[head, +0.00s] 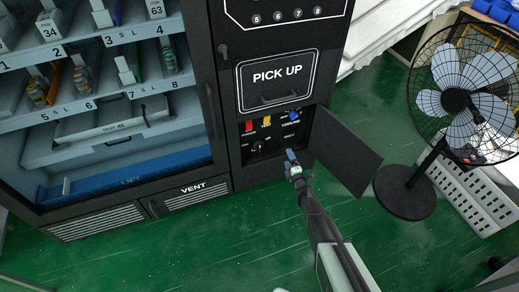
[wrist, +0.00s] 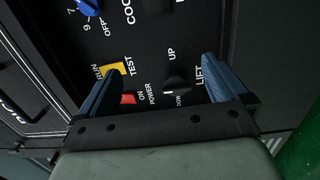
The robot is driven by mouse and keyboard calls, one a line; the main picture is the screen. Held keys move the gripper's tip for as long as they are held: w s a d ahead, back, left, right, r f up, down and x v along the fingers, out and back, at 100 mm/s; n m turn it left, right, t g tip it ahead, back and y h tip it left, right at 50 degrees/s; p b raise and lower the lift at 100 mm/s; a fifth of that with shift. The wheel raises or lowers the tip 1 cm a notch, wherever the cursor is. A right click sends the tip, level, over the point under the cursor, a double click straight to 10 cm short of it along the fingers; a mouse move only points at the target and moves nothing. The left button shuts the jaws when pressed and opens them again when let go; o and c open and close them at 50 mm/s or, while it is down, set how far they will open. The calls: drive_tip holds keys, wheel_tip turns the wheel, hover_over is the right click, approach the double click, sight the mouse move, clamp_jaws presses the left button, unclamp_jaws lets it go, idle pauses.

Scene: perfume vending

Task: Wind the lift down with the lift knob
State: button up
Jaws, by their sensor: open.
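The black lift knob (wrist: 177,86) is on the control panel, between the UP and DOWN labels and beside the word LIFT. It has a small white mark on its side. In the head view the lift knob (head: 257,145) sits low on the panel, left of my gripper (head: 291,156). In the wrist view my gripper (wrist: 162,68) is open, its two blue fingers wide apart, with the knob between them in the picture. No contact with the knob is visible. The blue lift (head: 140,178) lies at the bottom of the glass cabinet.
A red power switch (wrist: 129,98), a yellow test switch (wrist: 113,68) and a blue cooling knob (wrist: 88,7) are close by on the panel. The open panel door (head: 343,152) stands right of my gripper. A fan (head: 405,190) stands further right. Green floor in front is clear.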

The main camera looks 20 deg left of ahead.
drive_tip(key=w+n+y, duration=0.1)
drive_tip(key=n, duration=0.1)
drive_tip(key=n+g+y, duration=0.3)
drive_tip(key=g+y, duration=0.1)
drive_tip(key=g, duration=0.3)
approach(259, 148)
drive_tip(key=x, duration=0.7)
drive_tip(key=f+x, duration=0.1)
drive_tip(key=x, duration=0.2)
drive_tip(key=shift+w+a, duration=0.1)
drive_tip(key=shift+w, duration=0.35)
drive_tip(key=c, duration=1.1)
drive_tip(key=shift+o, duration=0.2)
drive_tip(key=shift+m, duration=0.3)
